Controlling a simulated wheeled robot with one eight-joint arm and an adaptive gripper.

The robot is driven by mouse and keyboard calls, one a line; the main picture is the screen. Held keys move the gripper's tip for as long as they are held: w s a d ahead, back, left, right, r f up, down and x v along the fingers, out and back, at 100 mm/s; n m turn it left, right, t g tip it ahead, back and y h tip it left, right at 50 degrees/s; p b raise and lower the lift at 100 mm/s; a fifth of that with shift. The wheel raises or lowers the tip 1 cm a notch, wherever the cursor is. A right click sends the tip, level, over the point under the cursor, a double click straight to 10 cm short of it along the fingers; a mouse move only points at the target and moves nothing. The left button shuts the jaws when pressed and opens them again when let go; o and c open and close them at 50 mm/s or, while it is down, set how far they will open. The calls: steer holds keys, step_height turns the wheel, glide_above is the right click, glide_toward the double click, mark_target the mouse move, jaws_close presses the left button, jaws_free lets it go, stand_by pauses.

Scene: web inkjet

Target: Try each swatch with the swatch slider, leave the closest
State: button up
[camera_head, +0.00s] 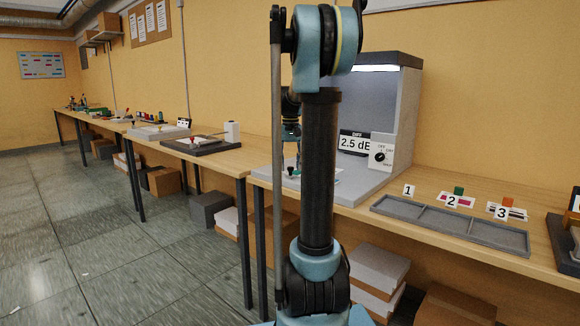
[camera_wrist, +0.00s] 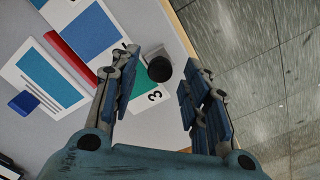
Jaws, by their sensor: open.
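In the wrist view my gripper (camera_wrist: 160,72) is open, its two fingers on either side of a dark round knob (camera_wrist: 159,68), which I take as the slider's. The knob stands by a printed 3 (camera_wrist: 155,96) and a green patch; I cannot tell if the fingers touch it. In the head view the grey booth's display (camera_head: 354,143) reads 2.5 dE. Swatches with a green block (camera_head: 459,191) and an orange block (camera_head: 507,202) stand behind labels 2 and 3. My arm hides part of the booth.
A grey tray (camera_head: 384,207) with three compartments lies at the bench front. A dial (camera_head: 380,156) is on the booth's right side. A red bar (camera_wrist: 70,58) and blue patches lie left of the knob. Boxes (camera_head: 372,270) sit under the bench.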

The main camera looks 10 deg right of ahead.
step_height(320, 180, up, 12)
steer(key=shift+f, duration=0.15)
stand_by(0.3)
